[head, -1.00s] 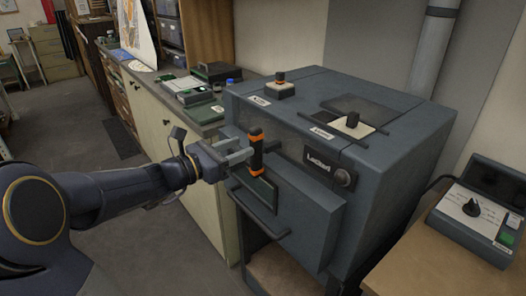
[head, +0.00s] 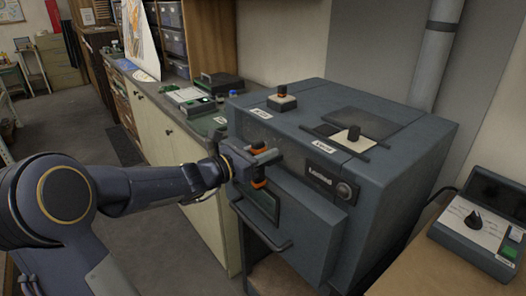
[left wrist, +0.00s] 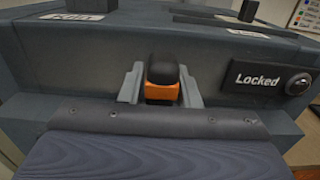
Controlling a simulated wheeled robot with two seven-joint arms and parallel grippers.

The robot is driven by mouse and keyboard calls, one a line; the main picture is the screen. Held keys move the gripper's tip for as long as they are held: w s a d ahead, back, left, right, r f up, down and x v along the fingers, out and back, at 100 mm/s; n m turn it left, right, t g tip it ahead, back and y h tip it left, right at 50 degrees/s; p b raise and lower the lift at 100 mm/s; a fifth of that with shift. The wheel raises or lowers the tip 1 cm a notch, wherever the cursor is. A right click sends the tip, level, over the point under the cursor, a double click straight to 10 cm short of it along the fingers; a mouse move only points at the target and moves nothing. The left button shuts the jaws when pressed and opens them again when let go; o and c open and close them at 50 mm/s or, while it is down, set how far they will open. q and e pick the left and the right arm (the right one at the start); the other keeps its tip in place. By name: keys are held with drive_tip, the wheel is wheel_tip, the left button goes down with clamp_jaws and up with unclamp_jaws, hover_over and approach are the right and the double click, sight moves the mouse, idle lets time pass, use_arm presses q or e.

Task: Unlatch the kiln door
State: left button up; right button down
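The dark grey kiln (head: 400,183) stands at centre right, its front door (head: 308,222) closed. An upright black and orange latch handle (head: 258,183) is on its front; in the left wrist view the latch handle (left wrist: 161,92) shows its black top and orange band. My left gripper (head: 262,157) is at the handle, one finger on each side. In the left wrist view, the fingers of my left gripper (left wrist: 161,88) appear to press on the orange part. A label (left wrist: 256,79) beside it reads "Locked". My right gripper is out of view.
A bar handle (head: 262,230) juts out low on the kiln front. A controller with a dial (head: 480,225) sits on a wooden table at right. A counter (head: 190,112) with cases runs along the wall at left. The floor at left is open.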

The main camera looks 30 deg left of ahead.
sight(270, 162)
use_arm(q)
clamp_jaws()
drive_tip(key=d+m+b, duration=0.1)
drive_tip(key=m+b, duration=0.2)
drive_tip(key=b, duration=0.1)
drive_tip(key=f+m+b, duration=0.1)
drive_tip(key=m+b, duration=0.1)
drive_tip(key=b, duration=0.3)
drive_tip(key=s+d+f+m+b, duration=0.1)
drive_tip(key=m+b, duration=0.2)
drive_tip(key=b, duration=0.2)
drive_tip(key=shift+d+m, duration=0.3)
drive_tip(key=shift+s+d+f+m+b, duration=0.1)
drive_tip(key=shift+d+f+m+b, duration=0.2)
drive_tip(key=shift+m+b, duration=1.5)
drive_tip(key=shift+s+d+f+m+b, duration=0.1)
drive_tip(key=shift+f+m+b, duration=0.35)
drive_tip(key=shift+m+b, duration=1.4)
drive_tip(key=shift+s+d+f+m+b, duration=0.25)
drive_tip(key=shift+m+b, duration=0.8)
drive_tip(key=shift+b, duration=1.45)
drive_tip(key=shift+w+a+f, duration=0.1)
drive_tip(key=shift+w, duration=0.05)
